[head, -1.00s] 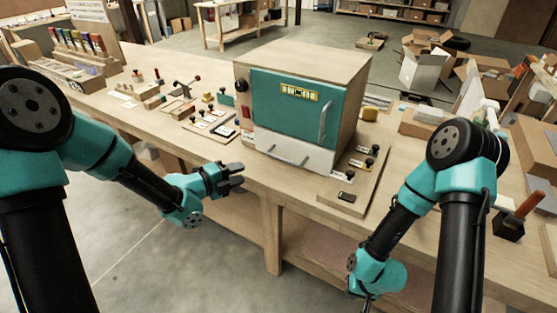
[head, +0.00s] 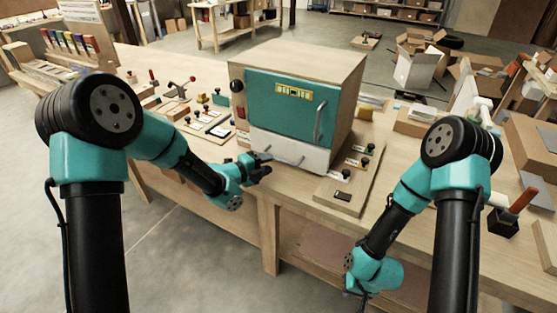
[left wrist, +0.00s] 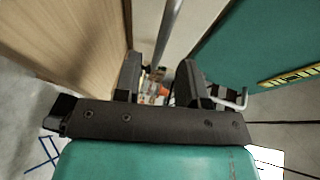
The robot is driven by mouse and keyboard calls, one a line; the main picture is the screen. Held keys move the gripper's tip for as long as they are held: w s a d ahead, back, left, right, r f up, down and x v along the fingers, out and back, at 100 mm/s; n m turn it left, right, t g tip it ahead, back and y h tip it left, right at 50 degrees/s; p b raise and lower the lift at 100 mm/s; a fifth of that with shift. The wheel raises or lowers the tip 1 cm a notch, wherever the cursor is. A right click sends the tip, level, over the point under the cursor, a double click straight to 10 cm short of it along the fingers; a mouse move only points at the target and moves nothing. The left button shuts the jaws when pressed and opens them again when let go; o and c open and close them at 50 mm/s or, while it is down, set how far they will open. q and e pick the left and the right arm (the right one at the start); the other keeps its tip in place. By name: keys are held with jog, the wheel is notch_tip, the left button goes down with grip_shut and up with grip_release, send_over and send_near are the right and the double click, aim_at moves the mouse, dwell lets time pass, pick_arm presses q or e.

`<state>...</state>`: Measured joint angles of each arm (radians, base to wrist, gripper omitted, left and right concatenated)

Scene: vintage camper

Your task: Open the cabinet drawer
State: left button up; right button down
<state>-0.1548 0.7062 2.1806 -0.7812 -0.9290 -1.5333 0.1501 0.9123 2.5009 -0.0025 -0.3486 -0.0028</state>
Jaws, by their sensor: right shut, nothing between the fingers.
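The cabinet (head: 345,95) is a wooden box with a teal door (head: 285,118) above a white drawer (head: 312,157). The drawer is shut, and its thin handle (head: 288,160) runs along its front. My left gripper (head: 268,165) is open in front of the drawer's left part, close to the handle; I cannot tell if they touch. In the left wrist view its two fingers (left wrist: 160,85) stand apart, with the teal door (left wrist: 255,50) to the right. My right gripper (head: 358,301) hangs low at the bottom edge, shut and empty, partly cut off.
The cabinet stands on a long wooden workbench (head: 268,199). Boards with small knobs and switches lie to its left (head: 212,120) and right (head: 352,172). A vertical door handle (head: 319,122) juts out above the drawer. The floor before the bench is clear.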

aim_at(277, 160)
pick_arm(q)
jog(key=x, duration=0.5)
jog(key=shift+w+d, duration=0.1)
jog(key=shift+c, duration=0.4)
grip_shut()
